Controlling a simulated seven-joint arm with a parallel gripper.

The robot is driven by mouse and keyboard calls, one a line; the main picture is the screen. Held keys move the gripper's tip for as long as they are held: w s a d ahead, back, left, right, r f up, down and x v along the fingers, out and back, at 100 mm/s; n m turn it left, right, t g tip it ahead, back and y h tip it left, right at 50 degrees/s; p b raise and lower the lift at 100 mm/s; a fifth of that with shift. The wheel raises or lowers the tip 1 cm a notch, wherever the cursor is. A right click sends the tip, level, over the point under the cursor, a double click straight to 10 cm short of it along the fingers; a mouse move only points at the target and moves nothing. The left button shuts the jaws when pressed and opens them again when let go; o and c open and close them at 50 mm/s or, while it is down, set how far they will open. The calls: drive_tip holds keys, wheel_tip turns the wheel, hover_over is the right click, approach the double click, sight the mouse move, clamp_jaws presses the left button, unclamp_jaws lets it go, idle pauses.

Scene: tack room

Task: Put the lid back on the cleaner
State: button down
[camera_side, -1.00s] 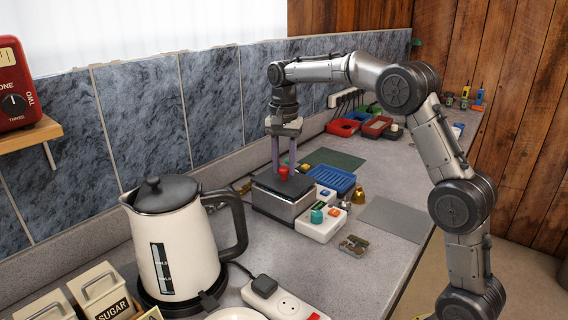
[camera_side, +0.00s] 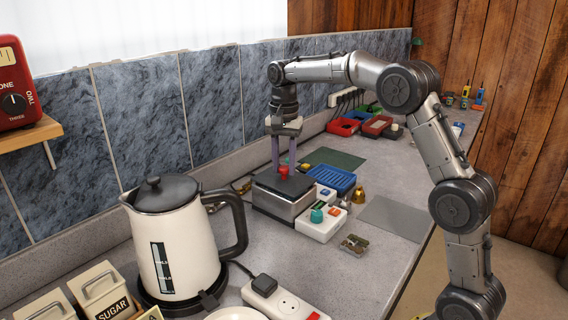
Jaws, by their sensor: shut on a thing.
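The cleaner (camera_side: 279,206) is a silver box standing on the counter near the middle of the side view. Its dark flat lid (camera_side: 296,186) with a red knob (camera_side: 283,172) is at the top of the box. The lid looks level and over the opening; at this size I cannot tell whether it is fully seated. My gripper (camera_side: 283,167) points straight down from above, its two fingers shut on the red knob. The inside of the cleaner is hidden by the lid.
A white control box with a teal knob (camera_side: 317,215) stands close to the right of the cleaner. A blue tray (camera_side: 336,180) lies behind it. A large kettle (camera_side: 178,240) is at the front left. A grey mat (camera_side: 396,218) on the right is bare.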

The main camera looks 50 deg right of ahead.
sight(284, 167)
drive_tip(key=shift+f, duration=0.55)
drive_tip(key=c, duration=0.8)
unclamp_jaws()
drive_tip(key=shift+c, duration=0.2)
wheel_tip(284, 167, up, 11)
idle(0.3)
idle(0.4)
